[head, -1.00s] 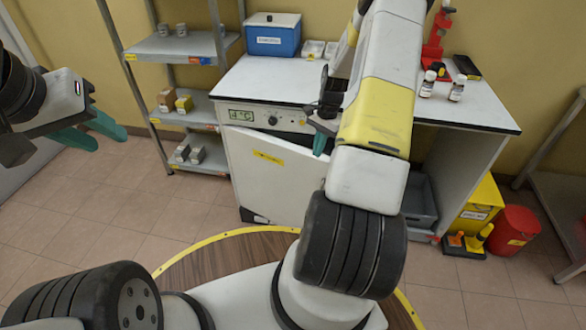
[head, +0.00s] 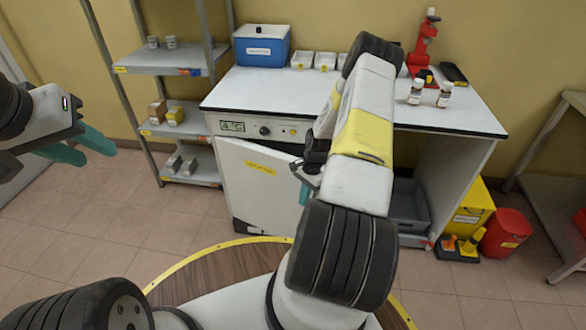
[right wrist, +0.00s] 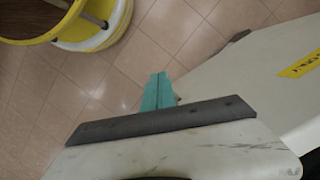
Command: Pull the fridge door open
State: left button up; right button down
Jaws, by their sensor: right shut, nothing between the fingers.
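The fridge door (head: 255,200) is a white panel with a yellow label, under the counter in the head view. It stands ajar, with a dark gap below the control panel and its right edge swung out. My right gripper (head: 305,194) is at that free right edge, partly hidden by my arm. In the right wrist view its teal fingers (right wrist: 157,92) are together and empty, close beside the edge of the door (right wrist: 255,85); I cannot tell whether they touch it. My left gripper (head: 82,147) is open and empty at the far left, away from the fridge.
The white counter (head: 262,92) carries a blue box (head: 262,45), small trays, bottles (head: 416,91) and a red stand (head: 423,45). A metal shelf (head: 165,62) stands left of the fridge. A yellow bin (head: 475,208) and red bucket (head: 507,232) stand right. Floor before the door is clear.

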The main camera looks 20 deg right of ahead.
jog(key=shift+s+a, duration=0.4)
jog(key=shift+a, duration=0.45)
dwell(1.1)
